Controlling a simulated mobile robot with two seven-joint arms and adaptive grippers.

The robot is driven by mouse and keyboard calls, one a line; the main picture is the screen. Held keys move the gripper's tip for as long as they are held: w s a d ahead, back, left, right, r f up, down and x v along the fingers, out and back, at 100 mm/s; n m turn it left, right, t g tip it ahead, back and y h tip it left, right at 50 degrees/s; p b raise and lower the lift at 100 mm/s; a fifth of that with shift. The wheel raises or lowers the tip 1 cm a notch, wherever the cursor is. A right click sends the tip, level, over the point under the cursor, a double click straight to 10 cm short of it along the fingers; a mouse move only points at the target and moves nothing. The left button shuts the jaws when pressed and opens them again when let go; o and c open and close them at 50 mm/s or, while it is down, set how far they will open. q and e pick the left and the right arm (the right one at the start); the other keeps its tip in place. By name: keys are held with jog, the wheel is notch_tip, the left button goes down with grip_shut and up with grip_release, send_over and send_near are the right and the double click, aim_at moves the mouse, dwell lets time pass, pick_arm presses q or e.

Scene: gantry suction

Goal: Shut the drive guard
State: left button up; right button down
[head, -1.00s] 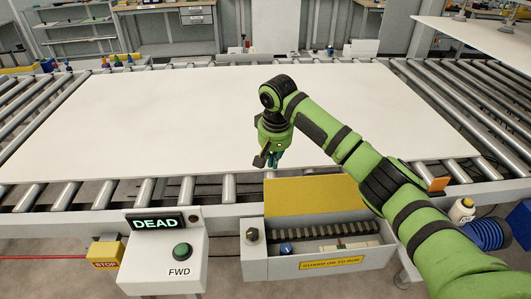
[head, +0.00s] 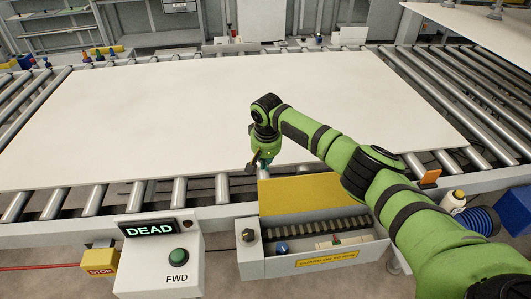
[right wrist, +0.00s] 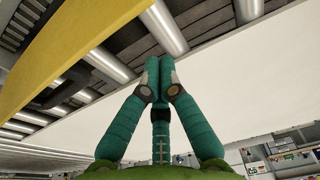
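The drive guard (head: 303,192) is a yellow lid standing raised at the back edge of a grey box (head: 325,262) at the front of the conveyor. The box is open, showing a dark ribbed chain or belt (head: 318,231) inside. My right gripper (head: 262,166) is just behind the lid's upper left corner, over the near edge of the white sheet. In the right wrist view its teal fingers (right wrist: 159,75) meet at the tips with nothing seen between them. The yellow lid (right wrist: 75,45) crosses the upper left there, apart from the fingers. My left gripper is out of view.
A control box with a green FWD button (head: 178,256) and a DEAD display (head: 151,228) stands left of the guard box. A yellow STOP box (head: 99,261) is farther left. A large white sheet (head: 170,110) covers the rollers. A blue hose (head: 482,220) lies at right.

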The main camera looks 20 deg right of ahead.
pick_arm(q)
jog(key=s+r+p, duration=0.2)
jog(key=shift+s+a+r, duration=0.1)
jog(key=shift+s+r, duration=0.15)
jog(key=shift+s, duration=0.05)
pick_arm(e)
jog(key=s, duration=0.3)
jog(key=shift+s+a+r, duration=0.15)
jog(key=shift+a+r, duration=0.2)
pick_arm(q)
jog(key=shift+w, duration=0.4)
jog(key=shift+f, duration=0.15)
pick_arm(e)
jog(key=shift+f, duration=0.1)
